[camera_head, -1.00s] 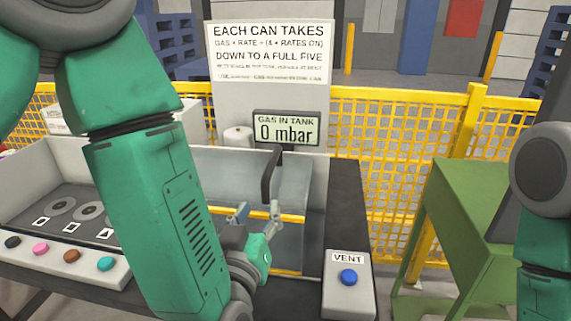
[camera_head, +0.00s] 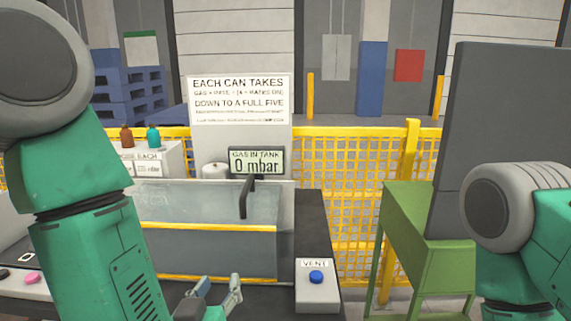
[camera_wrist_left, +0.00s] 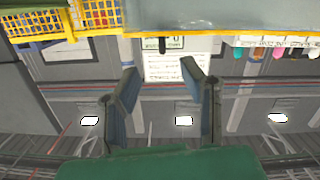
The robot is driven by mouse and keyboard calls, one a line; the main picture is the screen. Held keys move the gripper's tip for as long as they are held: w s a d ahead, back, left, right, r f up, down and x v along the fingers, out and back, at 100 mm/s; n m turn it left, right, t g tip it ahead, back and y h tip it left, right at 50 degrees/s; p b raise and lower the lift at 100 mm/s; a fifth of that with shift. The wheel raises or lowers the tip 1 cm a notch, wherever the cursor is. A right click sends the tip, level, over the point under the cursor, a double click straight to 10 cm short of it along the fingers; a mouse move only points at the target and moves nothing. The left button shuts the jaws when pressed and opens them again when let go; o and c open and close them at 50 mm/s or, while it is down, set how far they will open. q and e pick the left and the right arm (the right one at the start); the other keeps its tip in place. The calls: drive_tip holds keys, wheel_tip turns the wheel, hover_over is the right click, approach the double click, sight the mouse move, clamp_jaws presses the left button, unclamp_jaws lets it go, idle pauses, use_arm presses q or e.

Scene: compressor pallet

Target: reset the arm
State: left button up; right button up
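My left arm comes in from the left in the head view. My left gripper (camera_head: 218,293) is low in the picture, in front of the glass-fronted tank (camera_head: 205,250) and left of the vent box. Its two fingers stand apart with nothing between them. The left wrist view also shows the fingers (camera_wrist_left: 160,88) spread and empty, with the picture upside down. My right arm shows at the right edge of the head view; its gripper is out of the picture.
A vent box (camera_head: 317,290) with a blue button stands right of the tank. A display (camera_head: 256,162) reads 0 mbar below a sign (camera_head: 239,99). A green stand (camera_head: 410,225) is at right. Yellow fence (camera_head: 345,175) runs behind. Brown (camera_head: 126,138) and teal (camera_head: 153,137) bottles stand at left.

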use_arm(q)
drive_tip(key=s+a+f+m+g, duration=0.1)
drive_tip(key=s+a+f+g, duration=0.2)
drive_tip(key=f, duration=0.4)
drive_tip(key=s+a+f+g, duration=0.3)
drive_tip(key=f, duration=0.4)
drive_tip(key=s+a+f+m+g, duration=0.1)
drive_tip(key=s+a+f+g, duration=0.25)
drive_tip(key=f, duration=0.35)
drive_tip(key=s+a+f+g, duration=0.3)
drive_tip(key=s+a+f, duration=0.1)
drive_tip(key=s, duration=0.4)
drive_tip(key=s+a+f+g, duration=0.3)
drive_tip(key=s+a+f, duration=0.1)
drive_tip(key=s, duration=0.4)
drive_tip(key=shift+s+a+y, duration=0.15)
drive_tip(key=shift+s+y, duration=0.15)
drive_tip(key=shift+y, duration=0.1)
drive_tip(key=shift+d+r+g, duration=0.1)
drive_tip(key=shift+d+g, duration=0.1)
drive_tip(key=shift+g, duration=0.05)
drive_tip(key=shift+w, duration=0.15)
